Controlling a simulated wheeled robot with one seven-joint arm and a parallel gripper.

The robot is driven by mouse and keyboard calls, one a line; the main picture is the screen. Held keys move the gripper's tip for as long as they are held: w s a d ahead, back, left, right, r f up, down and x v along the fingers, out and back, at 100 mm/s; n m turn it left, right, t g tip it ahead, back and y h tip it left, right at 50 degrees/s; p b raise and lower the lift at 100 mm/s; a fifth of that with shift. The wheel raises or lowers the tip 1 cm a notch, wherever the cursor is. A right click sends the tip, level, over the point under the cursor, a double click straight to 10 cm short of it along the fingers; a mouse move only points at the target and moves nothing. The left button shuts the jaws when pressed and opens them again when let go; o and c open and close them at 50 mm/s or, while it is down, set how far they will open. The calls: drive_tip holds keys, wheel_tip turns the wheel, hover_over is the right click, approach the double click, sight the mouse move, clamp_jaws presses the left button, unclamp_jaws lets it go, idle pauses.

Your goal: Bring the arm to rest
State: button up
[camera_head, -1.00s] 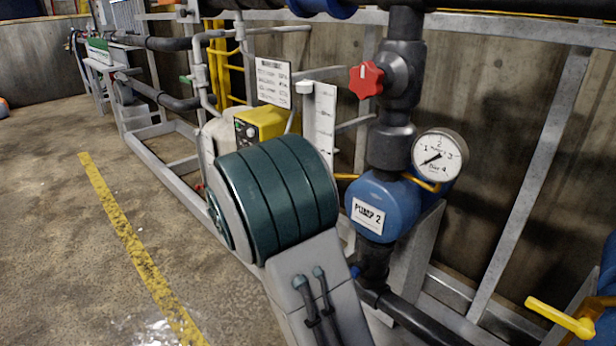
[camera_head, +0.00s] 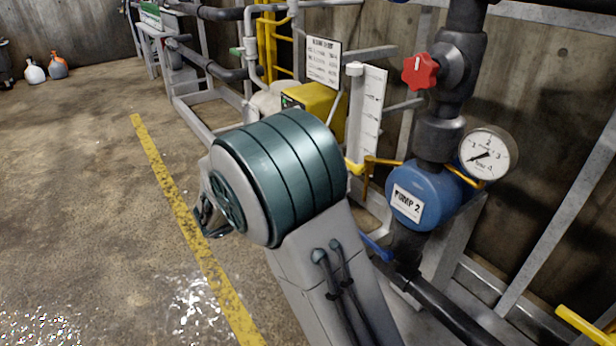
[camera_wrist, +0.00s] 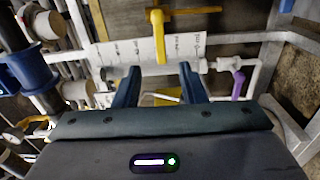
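My arm (camera_head: 285,180) is bent in front of me in the head view, with its thick teal joint raised at the middle of the picture. My gripper (camera_wrist: 160,78) shows in the wrist view with its two blue fingers apart and nothing seen between them. It faces pipework, a white scale board (camera_wrist: 130,52) and a yellow valve handle (camera_wrist: 158,32); the distance is hard to tell. In the head view the gripper is mostly hidden behind the arm.
The blue pump (camera_head: 430,190), its gauge (camera_head: 488,154) and the red valve knob (camera_head: 420,71) stand right of my arm. A yellow dosing unit (camera_head: 318,105) is behind it. Open floor with a yellow line (camera_head: 180,210) lies left. Bottles (camera_head: 57,67) stand far left.

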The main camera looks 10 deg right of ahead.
drive_tip(key=s+d+r+m+g+y+p, duration=0.1)
drive_tip(key=s+d+r+g+y+p, duration=0.25)
drive_tip(key=s+r+p, duration=0.45)
drive_tip(key=s+d+r+m+g+y+p, duration=0.1)
drive_tip(key=s+d+r+g+y+p, duration=0.35)
drive_tip(key=p, duration=0.55)
drive_tip(key=s+a+r+m+t+y+p, duration=0.1)
drive_tip(key=s+a+r+t+y+p, duration=0.1)
drive_tip(key=s+r+p, duration=0.4)
drive_tip(key=s+a+r+m+t+y+p, duration=0.1)
drive_tip(key=s+a+r+y+p, duration=0.3)
drive_tip(key=r+p, duration=0.8)
drive_tip(key=s+r+t+y, duration=0.1)
drive_tip(key=y, duration=0.1)
drive_tip(key=shift+s+a+r+y+p, duration=0.15)
drive_tip(key=shift+s+r+y+p, duration=0.1)
drive_tip(key=shift+s+y+p, duration=0.1)
